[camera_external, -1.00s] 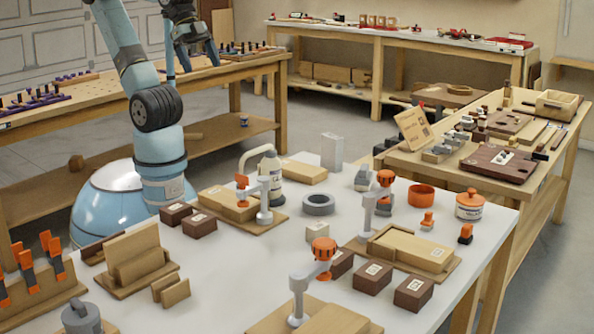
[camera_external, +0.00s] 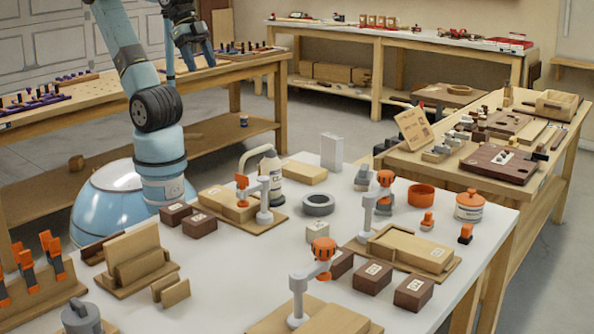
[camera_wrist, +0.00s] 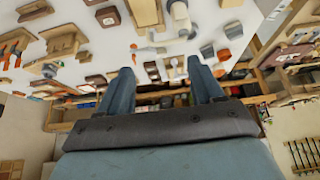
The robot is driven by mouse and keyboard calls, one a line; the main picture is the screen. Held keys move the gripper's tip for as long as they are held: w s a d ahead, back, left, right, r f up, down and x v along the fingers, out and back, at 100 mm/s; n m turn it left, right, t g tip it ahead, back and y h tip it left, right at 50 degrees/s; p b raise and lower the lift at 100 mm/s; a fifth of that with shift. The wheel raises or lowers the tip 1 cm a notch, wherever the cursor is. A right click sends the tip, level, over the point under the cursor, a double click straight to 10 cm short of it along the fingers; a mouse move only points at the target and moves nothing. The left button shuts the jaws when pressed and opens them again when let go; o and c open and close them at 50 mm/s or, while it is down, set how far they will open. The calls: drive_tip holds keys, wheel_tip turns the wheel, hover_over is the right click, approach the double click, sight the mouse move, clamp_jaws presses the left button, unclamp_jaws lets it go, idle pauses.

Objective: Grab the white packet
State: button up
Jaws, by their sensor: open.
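A pale upright box (camera_external: 332,151), which looks like the white packet, stands on the white table (camera_external: 235,262) near its back edge. A small off-white cube (camera_external: 317,231) sits nearer the middle of that table. My gripper (camera_external: 199,58) is raised at the upper left, well above and apart from the pale box. Its two fingers are spread and empty, as the wrist view (camera_wrist: 163,88) also shows. The wrist view looks over the table upside down, and I cannot pick out the packet there.
Orange-knobbed clamps (camera_external: 323,250), a grey ring (camera_external: 318,204) and brown boxes (camera_external: 414,292) crowd the table. Its left front middle is clear.

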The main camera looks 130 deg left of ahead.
sight(340, 140)
drive_tip(key=w+a+f+n+g+h, duration=0.1)
drive_tip(key=w+a+f+n+h, duration=0.95)
drive_tip(key=a+f+n, duration=0.5)
drive_tip(key=s+a+f+n+t+y, duration=0.2)
drive_tip(key=a+f+n+t, duration=0.2)
drive_tip(key=a+n, duration=0.3)
drive_tip(key=s+a+f+n+t+y, duration=0.1)
drive_tip(key=a+f+n+t+y, duration=0.1)
drive_tip(key=a+f+n+t, duration=0.5)
drive_tip(key=s+a+f+n+t+y, duration=0.2)
drive_tip(key=a+n, duration=0.2)
drive_tip(key=a, duration=0.7)
drive_tip(key=x, duration=1.4)
drive_tip(key=shift+s, duration=0.1)
clamp_jaws()
